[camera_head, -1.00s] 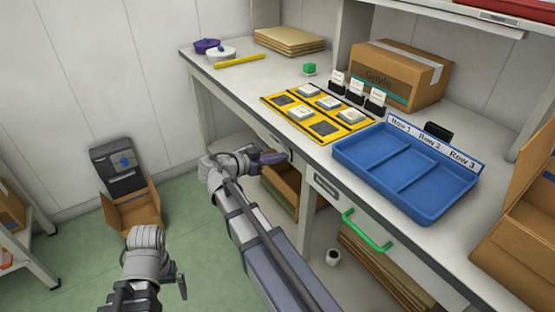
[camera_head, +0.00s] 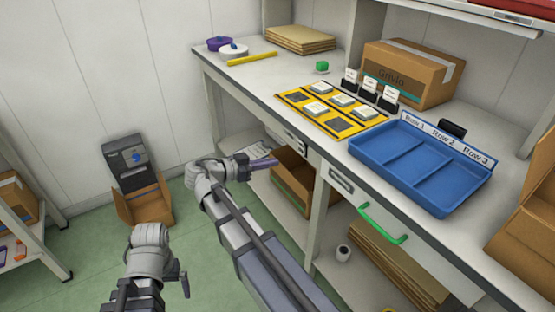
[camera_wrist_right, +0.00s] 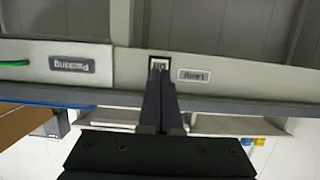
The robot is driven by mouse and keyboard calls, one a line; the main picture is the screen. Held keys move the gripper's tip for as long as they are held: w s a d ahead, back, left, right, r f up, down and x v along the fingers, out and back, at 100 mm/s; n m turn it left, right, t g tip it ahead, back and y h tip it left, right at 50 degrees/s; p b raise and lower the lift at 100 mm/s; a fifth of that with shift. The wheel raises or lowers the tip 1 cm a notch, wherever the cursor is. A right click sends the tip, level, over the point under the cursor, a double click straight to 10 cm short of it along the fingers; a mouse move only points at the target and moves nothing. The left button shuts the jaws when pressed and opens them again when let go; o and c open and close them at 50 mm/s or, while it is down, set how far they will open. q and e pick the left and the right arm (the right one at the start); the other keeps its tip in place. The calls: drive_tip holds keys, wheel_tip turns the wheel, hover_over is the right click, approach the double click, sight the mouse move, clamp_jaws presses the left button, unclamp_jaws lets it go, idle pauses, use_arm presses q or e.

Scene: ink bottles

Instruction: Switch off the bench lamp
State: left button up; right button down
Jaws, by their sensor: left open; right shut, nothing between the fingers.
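A small dark-framed switch (camera_wrist_right: 160,62) sits on the bench's front panel in the right wrist view. A label (camera_wrist_right: 194,76) reading "Lamp", upside down, is beside it. My right gripper (camera_wrist_right: 158,72) is shut and empty, its fingertips overlapping the switch's lower part in that view; whether they touch it I cannot tell. In the head view my right gripper (camera_head: 266,163) points at the bench front from the left. My left gripper (camera_head: 184,282) is open and empty, low over the floor. I cannot make out the lamp itself or whether it is lit.
The bench (camera_head: 272,78) carries a blue three-part tray (camera_head: 388,157), a yellow mat (camera_head: 292,97) with several tiles, and a carton (camera_head: 400,78). A green handle (camera_head: 383,226) sticks out of the front. An open box (camera_head: 146,205) stands on the floor at left.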

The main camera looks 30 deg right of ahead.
drive_tip(key=shift+s+a, duration=0.2)
drive_tip(key=shift+a, duration=2.4)
drive_tip(key=s+a+f+n+y, duration=0.7)
drive_tip(key=a+f+n, duration=0.1)
drive_tip(key=f+n, duration=0.25)
drive_tip(key=s+a+f+n+g+y, duration=0.1)
drive_tip(key=s+a+f+n+y, duration=0.4)
drive_tip(key=s+a+n+y, duration=0.5)
wheel_tip(320, 180, up, 27)
drive_tip(key=w+a+h+p, duration=0.1)
drive_tip(key=a+h+p, duration=0.1)
drive_tip(key=p, duration=2.5)
drive_tip(key=shift+w+a+h+p, duration=0.25)
drive_tip(key=shift+h+p, duration=0.15)
drive_tip(key=shift+h, duration=0.2)
drive_tip(key=shift+n, duration=0.25)
